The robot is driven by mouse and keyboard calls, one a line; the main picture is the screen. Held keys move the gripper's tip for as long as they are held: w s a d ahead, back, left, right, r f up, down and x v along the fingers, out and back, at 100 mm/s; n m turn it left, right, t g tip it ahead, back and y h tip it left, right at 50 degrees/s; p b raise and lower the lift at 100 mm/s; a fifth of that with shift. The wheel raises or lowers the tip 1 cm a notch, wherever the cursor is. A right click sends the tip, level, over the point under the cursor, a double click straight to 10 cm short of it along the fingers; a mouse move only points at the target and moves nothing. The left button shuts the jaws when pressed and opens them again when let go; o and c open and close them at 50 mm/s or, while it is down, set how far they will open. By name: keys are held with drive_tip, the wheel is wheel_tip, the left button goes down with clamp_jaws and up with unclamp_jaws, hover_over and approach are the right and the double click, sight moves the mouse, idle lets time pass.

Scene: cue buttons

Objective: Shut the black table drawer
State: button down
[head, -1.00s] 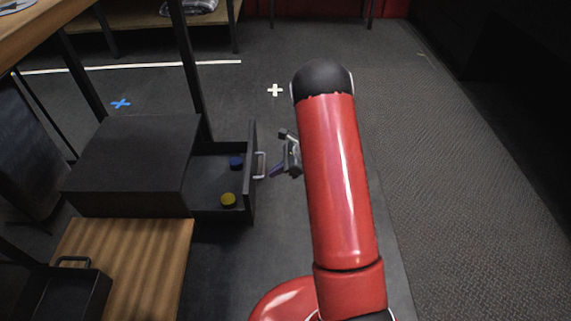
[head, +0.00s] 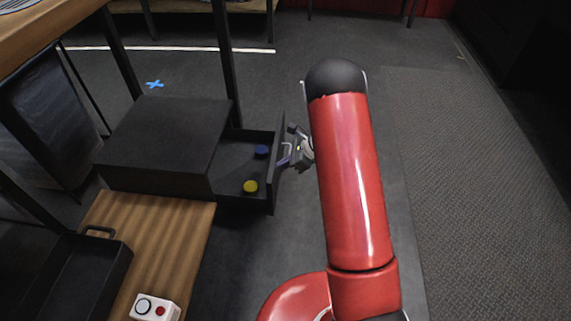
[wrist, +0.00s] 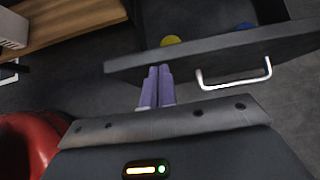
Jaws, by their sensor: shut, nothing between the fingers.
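The black table drawer (head: 240,168) stands pulled out to the right of its black cabinet (head: 165,143) in the head view. A blue round piece (head: 262,151) and a yellow round piece (head: 250,187) lie inside it. My gripper (head: 284,161) is at the outer side of the drawer front, its fingers shut and empty. In the wrist view the purple fingers (wrist: 158,72) are together at the drawer front (wrist: 190,60), to the left of the silver handle (wrist: 235,80). I cannot tell whether they touch the panel.
A wooden board (head: 165,240) lies in front of the cabinet, with a white box with buttons (head: 155,307) on it. A black tray (head: 75,275) is at the lower left. Table legs (head: 223,65) rise behind the cabinet. The floor to the right is clear.

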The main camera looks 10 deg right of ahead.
drive_tip(key=w+a, duration=0.3)
drive_tip(key=a, duration=0.6)
drive_tip(key=w+a, duration=0.3)
drive_tip(key=a, duration=0.6)
drive_tip(key=shift+a, duration=0.25)
drive_tip(key=shift+a+r, duration=0.1)
drive_tip(key=shift+r, duration=0.05)
drive_tip(key=s+d+r, duration=0.1)
drive_tip(key=d+r, duration=0.2)
drive_tip(key=d, duration=0.2)
drive_tip(key=s+d+r+p, duration=0.1)
drive_tip(key=s+d+r, duration=0.1)
drive_tip(key=d+r, duration=0.2)
drive_tip(key=shift+s+d, duration=0.2)
drive_tip(key=shift+d, duration=1.05)
